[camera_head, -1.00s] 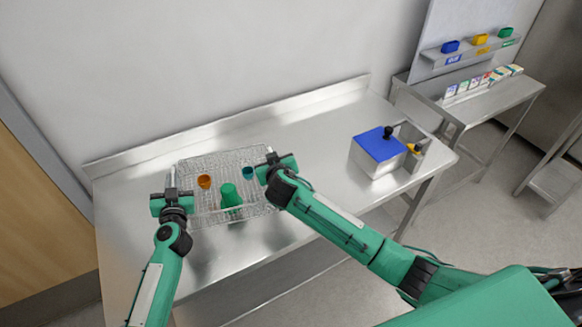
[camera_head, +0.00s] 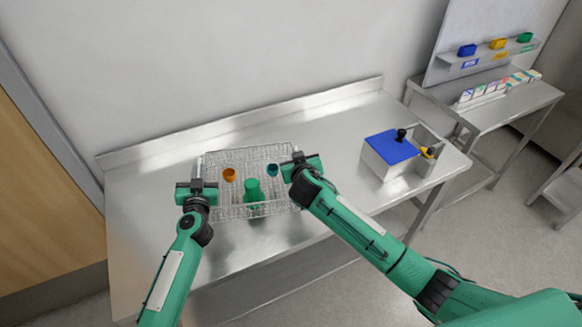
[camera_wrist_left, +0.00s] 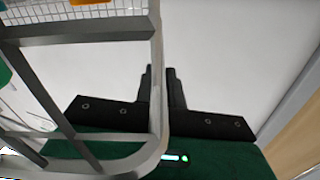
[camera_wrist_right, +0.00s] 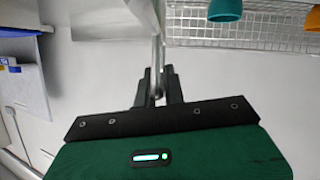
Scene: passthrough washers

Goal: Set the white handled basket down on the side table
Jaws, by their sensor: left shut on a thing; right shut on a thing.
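The wire basket (camera_head: 228,213) is over the long steel table (camera_head: 330,140), level or nearly so. I cannot tell whether its underside touches the tabletop. It holds an orange cup (camera_head: 229,174), a green cup (camera_head: 253,191) and a teal cup (camera_head: 272,170). My left gripper (camera_head: 197,172) is shut on its left end, and the basket's metal frame (camera_wrist_left: 157,100) shows in the left wrist view. My right gripper (camera_head: 298,156) is shut on its right end. In the right wrist view, the fingers (camera_wrist_right: 156,80) are closed at a metal bar beside the mesh.
A blue-topped metal box (camera_head: 392,150) with black and yellow knobs stands at the table's right end. A second steel table (camera_head: 500,108) beyond carries small boxes, under a shelf (camera_head: 490,55) with coloured bins. Tabletop between basket and blue-topped box is clear. A wall runs behind.

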